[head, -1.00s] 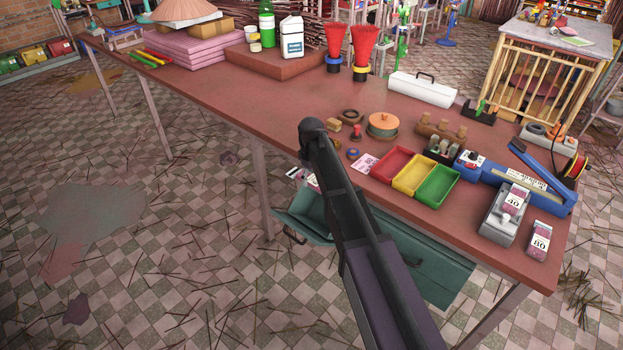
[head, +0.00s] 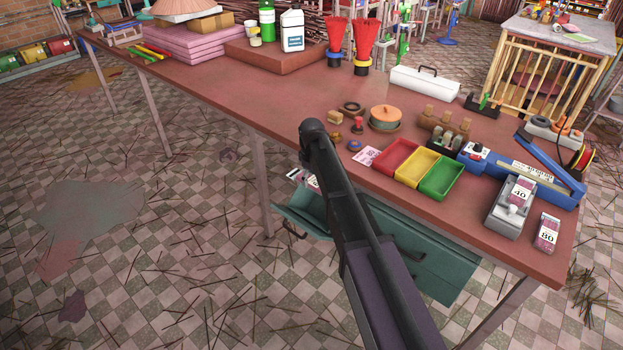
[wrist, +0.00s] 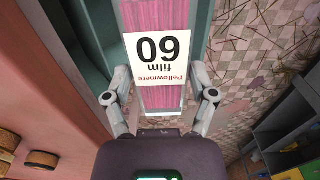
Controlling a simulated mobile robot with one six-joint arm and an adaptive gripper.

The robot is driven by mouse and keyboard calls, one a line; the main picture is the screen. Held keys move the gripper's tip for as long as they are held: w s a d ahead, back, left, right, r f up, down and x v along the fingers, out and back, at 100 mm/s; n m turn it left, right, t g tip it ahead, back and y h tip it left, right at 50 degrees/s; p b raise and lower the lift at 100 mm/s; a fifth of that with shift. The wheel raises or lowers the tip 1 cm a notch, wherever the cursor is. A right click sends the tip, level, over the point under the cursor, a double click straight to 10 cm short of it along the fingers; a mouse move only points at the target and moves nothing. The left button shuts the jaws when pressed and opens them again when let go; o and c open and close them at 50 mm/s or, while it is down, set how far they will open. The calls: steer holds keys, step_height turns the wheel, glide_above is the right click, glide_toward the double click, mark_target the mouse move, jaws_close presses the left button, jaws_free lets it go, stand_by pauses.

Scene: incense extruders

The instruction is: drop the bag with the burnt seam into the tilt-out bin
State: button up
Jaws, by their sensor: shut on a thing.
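My gripper (wrist: 159,98) is shut on a pink bag (wrist: 160,101) with a white label reading "Pellowmere film 60". No burnt seam can be made out on it. The teal tilt-out bin (head: 430,265) hangs under the front edge of the table and its front leans out. In the wrist view teal walls (wrist: 116,70) show beside and behind the bag, so it is over or within the bin's mouth; its depth is unclear. In the head view my arm hides the gripper, and a small pink-and-white piece shows beside it at the bin.
The reddish table (head: 240,90) edge runs close beside the gripper. On it stand red, yellow and green trays (head: 440,180), a blue sealer (head: 530,180), a bag marked 40 (head: 520,192) on a grey device, and a bag marked 80 (head: 547,232). Sticks litter the tiled floor.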

steer(key=shift+f+b, duration=6.2)
steer(key=shift+f, duration=0.25)
steer(key=o, duration=1)
steer(key=shift+o, duration=0.2)
steer(key=shift+r, duration=0.15)
steer(key=shift+r+p, duration=4.9)
steer(key=shift+p, duration=0.15)
